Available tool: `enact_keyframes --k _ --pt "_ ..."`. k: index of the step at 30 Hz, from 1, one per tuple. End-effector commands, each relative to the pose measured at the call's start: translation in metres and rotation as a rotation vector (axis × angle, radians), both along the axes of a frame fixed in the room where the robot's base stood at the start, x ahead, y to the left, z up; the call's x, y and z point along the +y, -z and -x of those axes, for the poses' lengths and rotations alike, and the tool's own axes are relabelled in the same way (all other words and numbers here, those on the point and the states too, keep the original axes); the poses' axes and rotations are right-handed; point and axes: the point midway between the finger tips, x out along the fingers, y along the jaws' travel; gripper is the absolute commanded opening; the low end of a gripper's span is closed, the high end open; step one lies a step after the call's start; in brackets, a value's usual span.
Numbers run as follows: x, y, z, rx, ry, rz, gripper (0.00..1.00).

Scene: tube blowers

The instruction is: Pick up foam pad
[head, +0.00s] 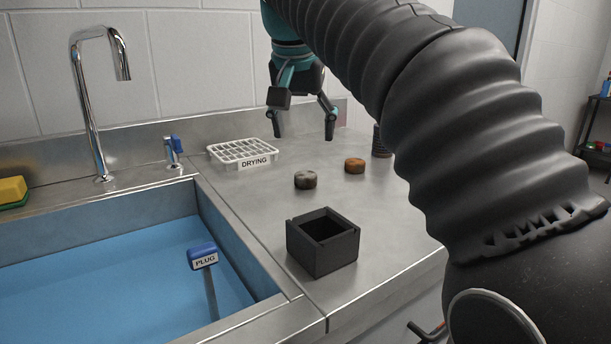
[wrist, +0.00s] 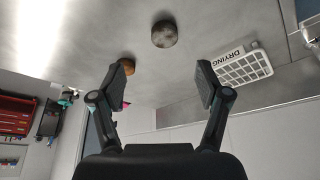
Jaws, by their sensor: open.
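Two small round pads lie on the steel counter: a mottled grey one (head: 306,180) and an orange-brown one (head: 355,165). A dark ribbed round piece (head: 380,142) stands farther back, partly hidden by my arm. I cannot tell for certain which is the foam pad. My gripper (head: 303,125) is open and empty, above the counter behind the pads. In the wrist view, the grey pad (wrist: 164,34) shows beyond the gap between my fingers (wrist: 165,78). The orange-brown pad (wrist: 127,66) is partly hidden by the left finger.
A white drying rack (head: 240,153) stands left of the pads. A black open box (head: 323,242) sits near the counter's front. A yellow sponge (head: 12,190) lies at the far left.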

Motion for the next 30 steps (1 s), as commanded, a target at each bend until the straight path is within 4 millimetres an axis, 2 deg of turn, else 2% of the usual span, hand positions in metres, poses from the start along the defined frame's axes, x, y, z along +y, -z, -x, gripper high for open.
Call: enact_keyframes --k 3,9,17,23,27,30 --pt "-0.002 0.022 -0.009 0.003 0.001 0.002 0.75" --pt "-0.004 0.049 -0.021 0.001 0.003 0.001 0.75" --pt "-0.005 0.063 -0.030 0.002 0.005 0.001 0.75" --pt "-0.004 0.084 -0.050 0.003 0.005 0.002 0.75" --pt "-0.005 0.098 -0.054 0.002 0.005 0.001 0.75" --pt "-0.005 0.101 -0.055 0.001 0.004 0.000 0.75"
